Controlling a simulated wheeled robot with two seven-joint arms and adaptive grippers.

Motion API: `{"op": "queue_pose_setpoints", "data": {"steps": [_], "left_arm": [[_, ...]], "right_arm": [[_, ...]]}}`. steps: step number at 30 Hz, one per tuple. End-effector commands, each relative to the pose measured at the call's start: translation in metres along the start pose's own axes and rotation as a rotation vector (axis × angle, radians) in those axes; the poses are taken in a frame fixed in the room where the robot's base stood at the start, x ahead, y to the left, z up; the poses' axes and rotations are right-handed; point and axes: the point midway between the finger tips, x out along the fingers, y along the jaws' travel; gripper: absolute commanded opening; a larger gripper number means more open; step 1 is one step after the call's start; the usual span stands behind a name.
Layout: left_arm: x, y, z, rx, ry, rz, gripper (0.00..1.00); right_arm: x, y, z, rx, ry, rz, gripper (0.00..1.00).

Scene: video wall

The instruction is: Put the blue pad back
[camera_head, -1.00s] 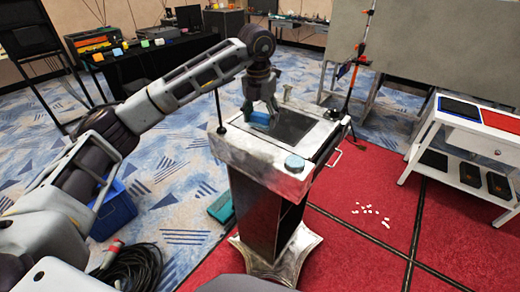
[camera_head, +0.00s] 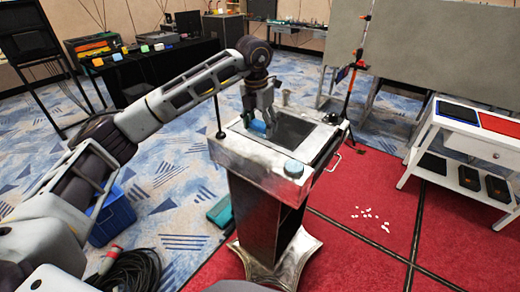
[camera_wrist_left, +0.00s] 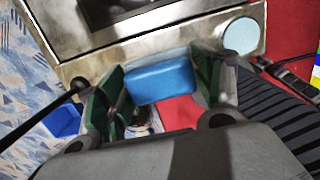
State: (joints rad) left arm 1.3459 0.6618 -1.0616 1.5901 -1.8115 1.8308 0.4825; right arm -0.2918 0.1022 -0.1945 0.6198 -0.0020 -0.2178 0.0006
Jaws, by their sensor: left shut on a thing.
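My left gripper (camera_head: 257,118) is shut on the blue pad (camera_head: 259,129), a small rounded block. In the left wrist view the blue pad (camera_wrist_left: 162,82) sits between the two green-lined fingers of my left gripper (camera_wrist_left: 160,90). In the head view the gripper points down over the left part of the metal lectern's top (camera_head: 236,147), beside its dark panel. In the wrist view the lectern edge (camera_wrist_left: 140,48) shows behind the pad, with red floor below it. I cannot tell whether the pad touches the lectern. My right gripper is not in view.
A white side table (camera_head: 461,127) with dark and red panels stands right. A blue crate (camera_head: 112,216) and cables (camera_head: 135,270) lie left.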

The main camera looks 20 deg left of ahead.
Motion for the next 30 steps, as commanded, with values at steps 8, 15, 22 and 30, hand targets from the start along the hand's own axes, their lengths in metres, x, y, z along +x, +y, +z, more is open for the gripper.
{"op": "queue_pose_setpoints", "data": {"steps": [8, 15, 22, 30], "left_arm": [[0.037, 0.000, -0.005, 0.000, 0.003, 0.000, 0.47], [0.050, 0.000, -0.006, 0.000, 0.000, 0.000, 0.47], [0.050, 0.000, -0.006, 0.000, 0.000, 0.000, 0.47], [0.067, 0.000, -0.009, -0.001, 0.001, 0.000, 0.47]], "right_arm": [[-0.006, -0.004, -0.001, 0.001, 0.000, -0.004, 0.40], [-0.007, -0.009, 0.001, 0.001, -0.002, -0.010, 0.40], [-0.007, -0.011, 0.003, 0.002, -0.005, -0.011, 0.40], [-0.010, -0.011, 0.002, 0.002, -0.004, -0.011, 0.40]]}}
